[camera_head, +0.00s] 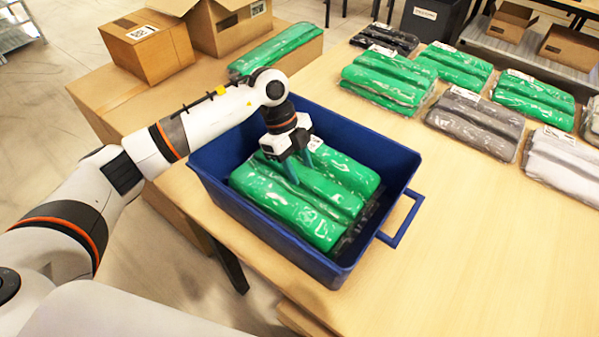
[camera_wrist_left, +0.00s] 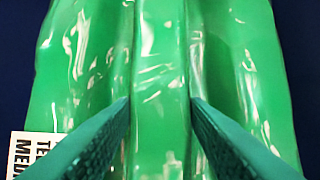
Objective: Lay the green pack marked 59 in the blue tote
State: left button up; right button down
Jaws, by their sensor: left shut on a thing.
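The blue tote (camera_head: 372,147) stands on the table in the middle of the head view. A green pack in clear film (camera_head: 280,209) lies inside it, and its number cannot be read. My left gripper (camera_head: 306,173) reaches down into the tote and is shut on a ridge of this pack. In the left wrist view the two fingers (camera_wrist_left: 160,103) press on either side of the middle fold of the green pack (camera_wrist_left: 75,75). A white label (camera_wrist_left: 32,153) with partly cut-off text shows at the lower left. My right gripper is out of view.
Several green, grey and white packs lie in rows at the right, including a green one (camera_head: 390,75). Another green pack (camera_head: 275,48) lies behind the tote, near cardboard boxes (camera_head: 150,50). The tote's handle (camera_head: 402,222) sticks out right. The table (camera_head: 480,250) is clear at front right.

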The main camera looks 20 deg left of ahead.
pick_arm(q)
notch_tip(320, 180, down, 3)
jog(key=shift+r, duration=0.15)
jog(key=o, duration=1.1)
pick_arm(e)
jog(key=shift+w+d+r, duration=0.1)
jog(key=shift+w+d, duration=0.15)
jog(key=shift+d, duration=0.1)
pick_arm(q)
jog(key=b+v, duration=0.1)
jog(key=v, duration=1.1)
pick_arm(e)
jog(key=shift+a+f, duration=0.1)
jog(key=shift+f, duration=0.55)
